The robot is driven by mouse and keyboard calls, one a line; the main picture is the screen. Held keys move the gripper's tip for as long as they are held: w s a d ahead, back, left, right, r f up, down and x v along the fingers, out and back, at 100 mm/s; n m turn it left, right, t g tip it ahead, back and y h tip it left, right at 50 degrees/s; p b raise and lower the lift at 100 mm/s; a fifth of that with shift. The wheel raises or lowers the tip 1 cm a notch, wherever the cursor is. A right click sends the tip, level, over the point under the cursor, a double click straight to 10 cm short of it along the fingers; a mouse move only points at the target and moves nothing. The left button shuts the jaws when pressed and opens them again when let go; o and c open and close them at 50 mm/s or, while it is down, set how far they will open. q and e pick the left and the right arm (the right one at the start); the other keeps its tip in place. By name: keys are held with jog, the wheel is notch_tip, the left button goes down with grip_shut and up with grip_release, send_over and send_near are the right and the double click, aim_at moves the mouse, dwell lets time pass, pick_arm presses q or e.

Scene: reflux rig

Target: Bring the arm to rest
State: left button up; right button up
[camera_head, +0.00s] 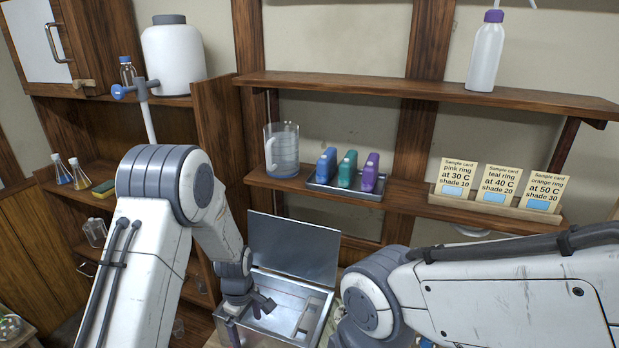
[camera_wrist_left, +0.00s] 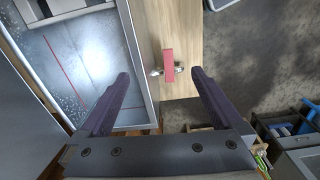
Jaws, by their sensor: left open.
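My left arm comes in from the left in the head view and bends down to my left gripper (camera_head: 262,305), which is over or beside the open metal box (camera_head: 294,248). In the left wrist view my left gripper (camera_wrist_left: 160,78) is open, its two dark fingers wide apart with nothing held. Beyond the fingertips a red handle-like piece (camera_wrist_left: 168,66) on a metal fitting sits at a wooden surface (camera_wrist_left: 180,25). My right arm crosses the lower right of the head view. Its gripper is out of sight.
A shelf above the box holds a clear jug (camera_head: 282,152), a metal tray (camera_head: 345,193) with three coloured bottles, and sample cards (camera_head: 498,183). A white wash bottle (camera_head: 486,55) stands on the upper shelf. Left shelves hold flasks (camera_head: 80,175) and a white jar (camera_head: 174,55).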

pick_arm(q)
jog(key=s+d+r+m+b, duration=0.3)
jog(key=s+d+m+b, duration=0.2)
jog(key=s+m, duration=0.2)
jog(key=s+d+r+m+b, duration=0.4)
jog(key=s+d+m+b, duration=0.1)
jog(key=s, duration=0.4)
jog(key=shift+s+d+r+m+h, duration=0.15)
jog(key=shift+s+d+m+h, duration=0.35)
jog(key=shift+m, duration=0.6)
jog(key=s+m+b, duration=0.1)
jog(key=s+m, duration=0.2)
jog(key=s, duration=0.1)
jog(key=s+m+b, duration=0.2)
jog(key=s+m, duration=0.1)
jog(key=s, duration=0.1)
jog(key=shift+s+a, duration=0.1)
jog(key=shift+s, duration=0.05)
jog(key=shift+c, duration=1.2)
jog(key=shift+s, duration=0.25)
jog(key=c, duration=0.7)
jog(key=shift+a, duration=0.1)
